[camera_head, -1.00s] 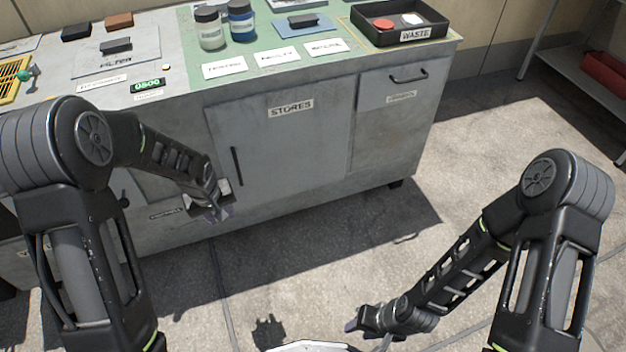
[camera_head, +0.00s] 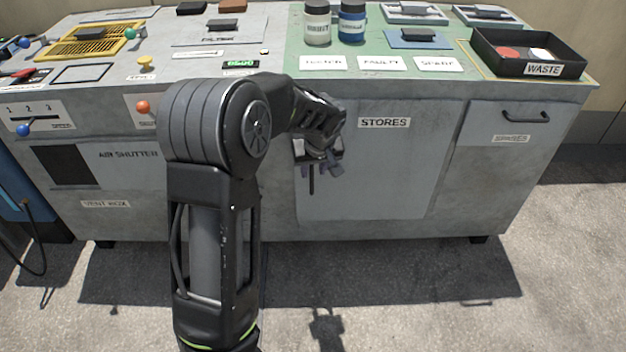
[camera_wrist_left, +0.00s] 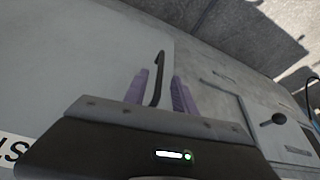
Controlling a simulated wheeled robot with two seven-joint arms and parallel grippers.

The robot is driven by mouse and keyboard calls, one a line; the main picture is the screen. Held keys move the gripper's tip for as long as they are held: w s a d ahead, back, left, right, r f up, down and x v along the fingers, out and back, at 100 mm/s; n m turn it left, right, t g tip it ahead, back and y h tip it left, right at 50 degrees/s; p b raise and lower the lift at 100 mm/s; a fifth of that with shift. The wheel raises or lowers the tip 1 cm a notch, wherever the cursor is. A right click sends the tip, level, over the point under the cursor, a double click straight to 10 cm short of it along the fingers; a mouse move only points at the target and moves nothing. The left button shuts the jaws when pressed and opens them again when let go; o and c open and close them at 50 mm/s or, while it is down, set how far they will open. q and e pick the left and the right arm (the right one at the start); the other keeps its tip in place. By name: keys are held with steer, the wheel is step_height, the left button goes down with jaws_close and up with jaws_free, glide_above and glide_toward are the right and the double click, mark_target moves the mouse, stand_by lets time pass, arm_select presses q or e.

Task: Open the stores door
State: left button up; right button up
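The stores door (camera_head: 375,180) is a grey panel labelled STORES in the cabinet front; it looks shut. Its dark vertical bar handle (camera_head: 311,182) is at the door's left side. My left gripper (camera_head: 320,168) is at the handle, hiding its upper part. In the left wrist view the handle (camera_wrist_left: 157,78) shows between the two purple fingers of the left gripper (camera_wrist_left: 158,92), nearer the left finger, with a gap to the right finger. The gripper is open. I cannot tell how deep the handle sits between the fingers. My right gripper is out of view.
A drawer (camera_head: 508,125) with a dark handle is right of the door. The bench top carries two jars, cards and a black waste tray (camera_head: 528,55). Left are an air shutter panel (camera_head: 118,165) and coloured knobs. The floor in front (camera_head: 420,290) is clear.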

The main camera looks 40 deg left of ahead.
mark_target(312, 176)
arm_select(q)
steer(key=b+x, duration=0.2)
steer(key=x, duration=0.4)
steer(key=shift+f, duration=0.15)
jaws_close()
stand_by(1.3)
